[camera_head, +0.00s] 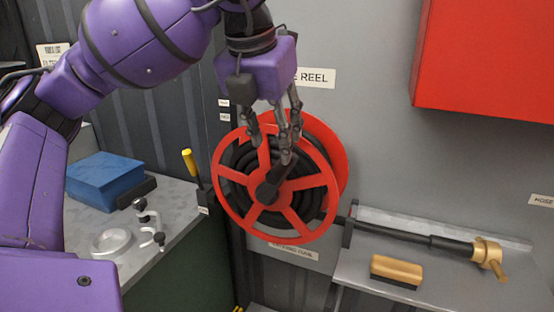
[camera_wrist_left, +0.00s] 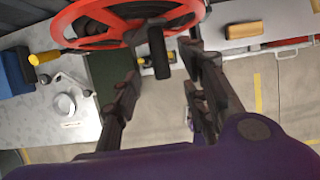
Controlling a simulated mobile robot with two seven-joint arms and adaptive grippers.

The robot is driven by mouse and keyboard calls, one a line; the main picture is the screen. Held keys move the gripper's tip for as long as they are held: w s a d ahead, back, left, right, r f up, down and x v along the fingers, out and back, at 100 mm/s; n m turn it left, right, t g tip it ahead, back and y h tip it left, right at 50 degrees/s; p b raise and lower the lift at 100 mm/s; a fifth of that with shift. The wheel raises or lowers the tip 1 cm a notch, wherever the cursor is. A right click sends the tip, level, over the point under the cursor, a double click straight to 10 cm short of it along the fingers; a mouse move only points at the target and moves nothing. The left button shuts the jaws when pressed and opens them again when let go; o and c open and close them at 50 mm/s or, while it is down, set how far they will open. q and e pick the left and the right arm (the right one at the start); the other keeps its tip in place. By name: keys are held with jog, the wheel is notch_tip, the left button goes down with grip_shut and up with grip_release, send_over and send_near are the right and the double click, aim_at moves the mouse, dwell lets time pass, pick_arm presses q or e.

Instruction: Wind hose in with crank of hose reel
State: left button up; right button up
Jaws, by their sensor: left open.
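The red hose reel (camera_head: 276,232) is mounted at the wall, with black hose (camera_head: 238,160) coiled inside it. A black crank (camera_head: 272,184) sticks out from the reel's front near its hub. My left gripper (camera_head: 273,150) hangs in front of the upper part of the reel, fingers pointing down, open and empty. In the left wrist view the crank handle (camera_wrist_left: 158,52) lies beyond and between the two spread fingers of the gripper, with no finger visibly closed on it. The hose runs out right to a brass nozzle (camera_head: 488,255) on a shelf. My right gripper is not seen.
A grey counter (camera_head: 165,205) at left holds a blue box (camera_head: 100,178), small metal fittings (camera_head: 146,212) and a round metal piece (camera_head: 111,241). A yellow-handled tool (camera_head: 190,163) stands at its edge. The right shelf (camera_head: 370,285) holds a brush (camera_head: 396,270). A red cabinet (camera_head: 490,60) hangs at upper right.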

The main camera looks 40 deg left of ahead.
aim_at(279, 164)
pick_arm(q)
jog(key=x, duration=0.3)
jog(key=shift+s+f, duration=0.1)
jog(key=x, duration=0.3)
jog(key=shift+a, duration=0.15)
jog(key=shift+w+f, duration=0.25)
jog(key=shift+w, duration=0.05)
jog(key=shift+w+f, duration=0.15)
jog(key=shift+f, duration=0.15)
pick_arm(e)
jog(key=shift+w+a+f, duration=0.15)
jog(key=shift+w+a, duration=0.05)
pick_arm(q)
jog(key=c, duration=1)
grip_shut()
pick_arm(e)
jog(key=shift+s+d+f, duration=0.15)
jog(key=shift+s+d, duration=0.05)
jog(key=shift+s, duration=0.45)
